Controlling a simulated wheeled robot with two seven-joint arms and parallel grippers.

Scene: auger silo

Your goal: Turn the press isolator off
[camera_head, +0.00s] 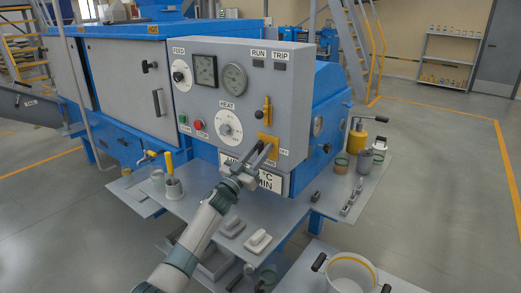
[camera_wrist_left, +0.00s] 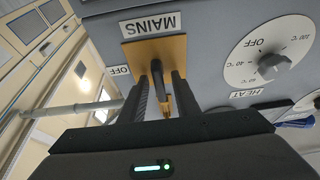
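The MAINS isolator is a yellow-brown plate (camera_head: 268,143) with a dark lever, low on the right of the grey control panel. In the left wrist view the plate (camera_wrist_left: 157,50) fills the upper middle, upside down, with a MAINS label (camera_wrist_left: 150,24) and an OFF label (camera_wrist_left: 120,70). Its lever (camera_wrist_left: 158,78) stands out from the plate. My left gripper (camera_head: 264,150) is at the plate, its two fingers (camera_wrist_left: 160,82) apart, one on each side of the lever. Small gaps seem to show; firm contact cannot be told. My right gripper is out of view.
A grey shelf (camera_head: 290,212) with loose parts lies below. Open floor (camera_head: 440,160) lies right.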

